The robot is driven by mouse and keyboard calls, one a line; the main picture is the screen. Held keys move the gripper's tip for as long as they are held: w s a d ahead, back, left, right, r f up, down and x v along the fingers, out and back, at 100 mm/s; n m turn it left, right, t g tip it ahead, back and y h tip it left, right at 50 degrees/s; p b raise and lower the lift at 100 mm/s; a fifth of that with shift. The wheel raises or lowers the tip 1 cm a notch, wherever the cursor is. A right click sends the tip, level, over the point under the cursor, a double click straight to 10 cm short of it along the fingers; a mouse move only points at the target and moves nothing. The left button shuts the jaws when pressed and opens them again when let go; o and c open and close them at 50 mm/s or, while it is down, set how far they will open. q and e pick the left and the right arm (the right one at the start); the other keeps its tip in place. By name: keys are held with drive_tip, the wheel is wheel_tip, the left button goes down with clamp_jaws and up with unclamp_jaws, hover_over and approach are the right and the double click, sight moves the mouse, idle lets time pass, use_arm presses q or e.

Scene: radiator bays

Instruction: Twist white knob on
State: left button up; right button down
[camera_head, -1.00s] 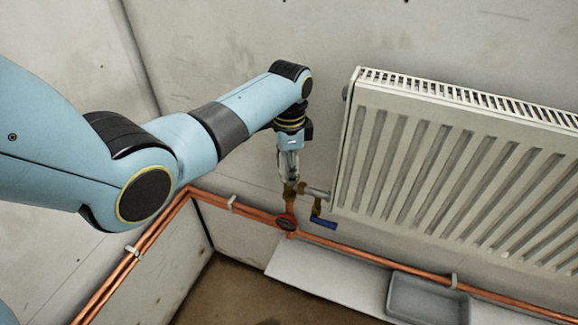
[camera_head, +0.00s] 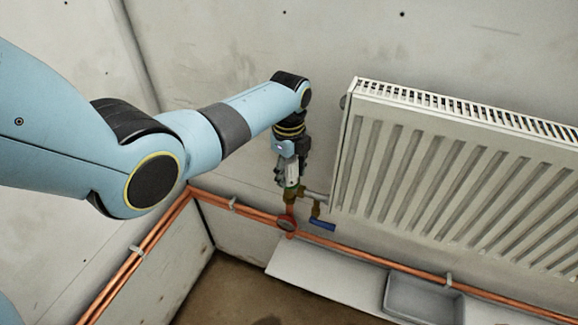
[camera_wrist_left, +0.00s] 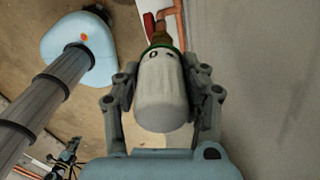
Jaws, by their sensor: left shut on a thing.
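The white knob (camera_wrist_left: 161,92) fills the middle of the left wrist view, with a dark "0" mark and a green ring at its far end. My left gripper (camera_wrist_left: 160,88) has one finger on each side of the knob and is shut on it. In the head view my left gripper (camera_head: 291,175) points down onto the valve beside the radiator's lower left corner, and its fingers cover most of the knob. The brass valve body (camera_head: 294,195) shows just below.
A white radiator (camera_head: 450,180) stands close on the right. Copper pipes (camera_head: 370,257) run along the wall. A grey tray (camera_head: 425,298) lies on a pale board (camera_head: 320,280).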

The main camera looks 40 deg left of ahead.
use_arm(q)
drive_tip(key=shift+s+f+m, duration=0.15)
drive_tip(key=shift+m, duration=1.05)
drive_tip(key=o, duration=1.9)
drive_tip(key=shift+o, duration=0.2)
drive_tip(key=shift+r, duration=0.2)
